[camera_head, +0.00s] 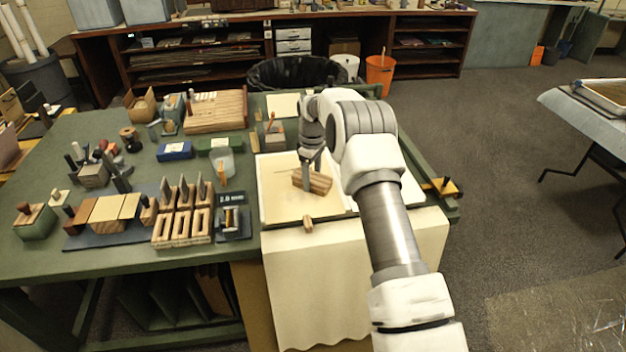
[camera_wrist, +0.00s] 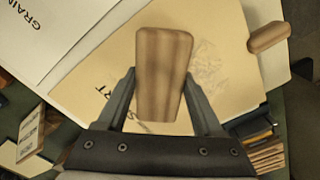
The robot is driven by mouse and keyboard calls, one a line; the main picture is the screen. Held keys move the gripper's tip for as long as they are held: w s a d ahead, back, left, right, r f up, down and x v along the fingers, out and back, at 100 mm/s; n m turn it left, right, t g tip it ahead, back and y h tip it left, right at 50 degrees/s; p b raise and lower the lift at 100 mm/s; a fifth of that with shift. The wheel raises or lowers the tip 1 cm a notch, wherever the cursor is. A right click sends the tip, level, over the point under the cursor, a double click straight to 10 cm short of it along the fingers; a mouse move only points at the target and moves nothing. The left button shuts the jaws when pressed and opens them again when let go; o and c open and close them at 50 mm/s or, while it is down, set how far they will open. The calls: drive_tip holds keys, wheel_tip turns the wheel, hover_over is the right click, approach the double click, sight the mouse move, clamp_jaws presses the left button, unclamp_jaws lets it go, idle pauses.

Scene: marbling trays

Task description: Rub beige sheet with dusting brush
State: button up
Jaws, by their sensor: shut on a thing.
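The beige sheet (camera_head: 283,202) lies flat in the left half of a white tray on the green table. In the wrist view the sheet (camera_wrist: 215,62) shows part of a printed word and a faint drawing. My gripper (camera_head: 312,172) is over the sheet, pointing down. It is shut on a wooden block-like thing (camera_head: 318,182), probably the dusting brush's handle. In the wrist view this brown wooden piece (camera_wrist: 163,70) sits between the two fingers. Its underside is hidden, so I cannot tell whether it touches the sheet.
A small wooden piece (camera_head: 308,223) lies at the sheet's near edge. Wooden racks with upright tools (camera_head: 182,228) stand left of the tray. A clear cup with a brush (camera_head: 221,165) stands beyond them. A cream cloth (camera_head: 325,280) hangs over the front edge. Floor at right is open.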

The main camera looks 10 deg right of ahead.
sight(297, 170)
drive_tip(key=shift+w, duration=1.7)
drive_tip(key=shift+a, duration=0.95)
drive_tip(key=shift+s+b, duration=0.45)
drive_tip(key=shift+s, duration=4.95)
drive_tip(key=shift+w+a, duration=0.15)
drive_tip(key=shift+a, duration=0.8)
drive_tip(key=shift+w+p, duration=0.7)
drive_tip(key=shift+w, duration=4.55)
